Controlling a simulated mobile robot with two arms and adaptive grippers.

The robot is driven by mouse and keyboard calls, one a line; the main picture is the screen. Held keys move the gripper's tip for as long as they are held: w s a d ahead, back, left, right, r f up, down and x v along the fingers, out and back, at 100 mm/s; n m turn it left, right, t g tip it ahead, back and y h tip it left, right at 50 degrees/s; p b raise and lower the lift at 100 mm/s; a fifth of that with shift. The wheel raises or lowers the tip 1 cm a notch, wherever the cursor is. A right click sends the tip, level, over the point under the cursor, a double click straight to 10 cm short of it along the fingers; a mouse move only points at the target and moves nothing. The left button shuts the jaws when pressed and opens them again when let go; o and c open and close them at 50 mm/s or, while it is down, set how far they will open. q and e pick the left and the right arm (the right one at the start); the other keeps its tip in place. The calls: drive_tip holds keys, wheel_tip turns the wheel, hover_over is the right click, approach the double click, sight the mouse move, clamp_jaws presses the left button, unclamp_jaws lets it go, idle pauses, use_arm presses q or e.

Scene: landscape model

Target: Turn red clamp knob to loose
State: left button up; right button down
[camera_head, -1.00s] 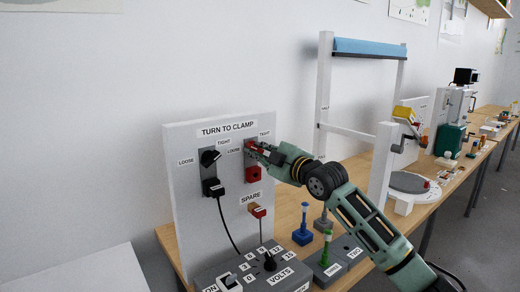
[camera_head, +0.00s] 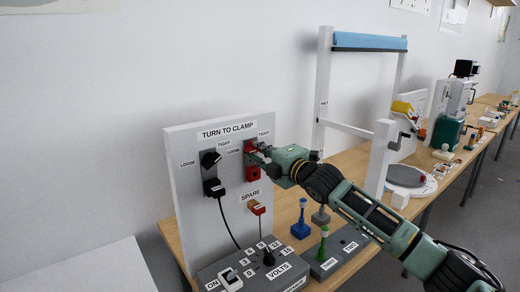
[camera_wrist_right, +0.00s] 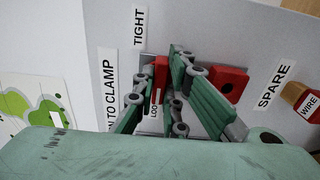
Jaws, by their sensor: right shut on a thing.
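The red clamp knob (camera_head: 249,146) is on the upright white panel (camera_head: 185,215) headed TURN TO CLAMP, between LOOSE and TIGHT labels. My right gripper (camera_head: 258,154) reaches it from the right and is shut on it. In the right wrist view the red knob (camera_wrist_right: 160,70) shows between the two green fingers, which partly cover it and the LOOSE label beside it. The exact angle of the knob is hard to read. My left gripper is not in view.
A red block (camera_head: 252,173) sits just under the knob. A black knob (camera_head: 210,159) and a black plug (camera_head: 213,188) with a cable are to the left. The VOLTS box (camera_head: 245,275) stands below. Blue (camera_head: 301,220) and green (camera_head: 323,245) pegs stand near my arm.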

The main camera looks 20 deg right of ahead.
drive_tip(key=shift+f, duration=0.15)
drive_tip(key=c, duration=1.8)
unclamp_jaws()
drive_tip(key=shift+s, duration=0.1)
drive_tip(key=v, duration=1.1)
drive_tip(key=shift+s, duration=0.4)
drive_tip(key=shift+d, duration=0.1)
